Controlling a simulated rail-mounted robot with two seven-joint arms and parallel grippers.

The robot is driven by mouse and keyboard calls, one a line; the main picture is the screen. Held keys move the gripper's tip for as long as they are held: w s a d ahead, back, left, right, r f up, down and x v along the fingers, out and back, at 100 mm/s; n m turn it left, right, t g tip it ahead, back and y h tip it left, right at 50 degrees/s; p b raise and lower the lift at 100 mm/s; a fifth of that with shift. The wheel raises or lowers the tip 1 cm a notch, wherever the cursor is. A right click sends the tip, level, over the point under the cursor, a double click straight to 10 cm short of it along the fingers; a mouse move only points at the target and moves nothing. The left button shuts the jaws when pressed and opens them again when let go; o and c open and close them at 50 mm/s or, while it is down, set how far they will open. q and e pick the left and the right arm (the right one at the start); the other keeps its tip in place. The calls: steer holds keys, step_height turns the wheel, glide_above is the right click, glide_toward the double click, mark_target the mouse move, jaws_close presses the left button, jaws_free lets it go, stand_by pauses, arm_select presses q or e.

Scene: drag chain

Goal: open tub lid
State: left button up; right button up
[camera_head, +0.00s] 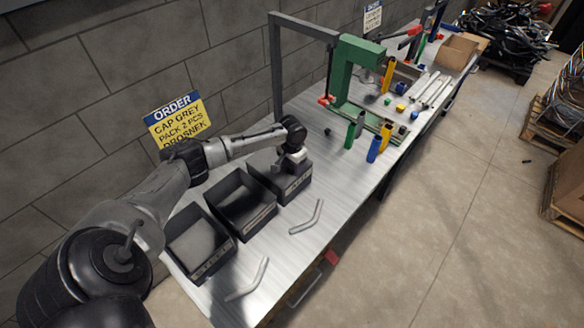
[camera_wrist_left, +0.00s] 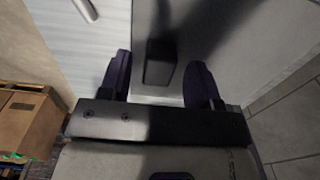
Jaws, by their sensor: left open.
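Three dark tubs stand in a row on the bench: a near one (camera_head: 202,262), a middle one (camera_head: 247,219) and a far one (camera_head: 297,192). My left gripper (camera_head: 288,165) is over the far tub and hides much of its top. In the left wrist view, my left gripper (camera_wrist_left: 160,82) is open, with its two dark fingers apart. A small dark block, seemingly a handle (camera_wrist_left: 161,62), shows between the fingers, on a grey flat surface that looks like a lid (camera_wrist_left: 229,32). I cannot tell whether the fingers touch the handle. My right gripper is in neither view.
Two bent grey tubes (camera_head: 307,217) (camera_head: 248,281) lie on the bench (camera_head: 285,262) in front of the tubs. A green press frame (camera_head: 346,72) and several coloured cylinders stand farther along. A block wall with an order sign (camera_head: 178,117) rises behind.

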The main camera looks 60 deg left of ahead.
arm_select(q)
steer(key=shift+f, duration=0.65)
steer(key=shift+c, duration=0.4)
jaws_close()
